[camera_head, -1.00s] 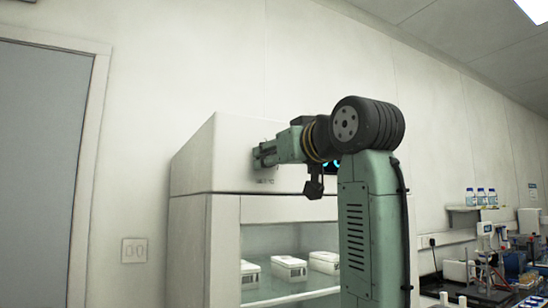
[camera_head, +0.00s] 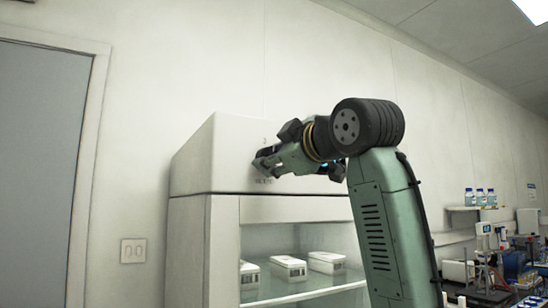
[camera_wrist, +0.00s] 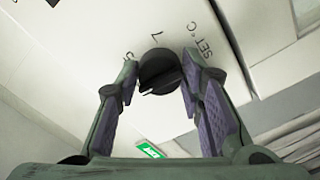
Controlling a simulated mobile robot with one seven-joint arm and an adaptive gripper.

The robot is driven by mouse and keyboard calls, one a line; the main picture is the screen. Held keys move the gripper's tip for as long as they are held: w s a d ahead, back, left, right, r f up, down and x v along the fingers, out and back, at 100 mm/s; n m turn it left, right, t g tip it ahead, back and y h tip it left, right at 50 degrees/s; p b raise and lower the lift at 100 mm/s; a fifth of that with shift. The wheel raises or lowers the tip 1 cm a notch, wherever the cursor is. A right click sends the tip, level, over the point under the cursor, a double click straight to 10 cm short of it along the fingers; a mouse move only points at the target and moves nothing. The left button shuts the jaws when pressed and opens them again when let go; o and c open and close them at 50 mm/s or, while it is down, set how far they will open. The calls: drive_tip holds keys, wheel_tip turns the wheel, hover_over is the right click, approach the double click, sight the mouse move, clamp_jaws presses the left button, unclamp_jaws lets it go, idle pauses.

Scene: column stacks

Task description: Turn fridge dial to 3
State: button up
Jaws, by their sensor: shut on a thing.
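The fridge dial (camera_wrist: 160,72) is a round black knob with a raised bar across it, on the fridge's white upper panel. In the wrist view my gripper (camera_wrist: 159,62) has one finger on each side of the knob and is shut on it. The bar slants toward the lower left of that view. Printed marks and "SET °C" lettering (camera_wrist: 202,40) surround the dial; I cannot read the numbers surely. In the head view my gripper (camera_head: 262,162) is against the panel and hides the dial.
The fridge (camera_head: 190,160) has a glass front with several white boxes (camera_head: 289,268) on a shelf inside. A wall (camera_head: 140,190) and a grey door (camera_head: 40,170) are to the left. A cluttered lab bench (camera_head: 490,265) stands at the right.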

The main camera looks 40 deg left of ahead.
drive_tip(key=shift+n, duration=0.6)
drive_tip(key=o, duration=1.2)
drive_tip(key=shift+c, duration=0.2)
drive_tip(key=v, duration=1.2)
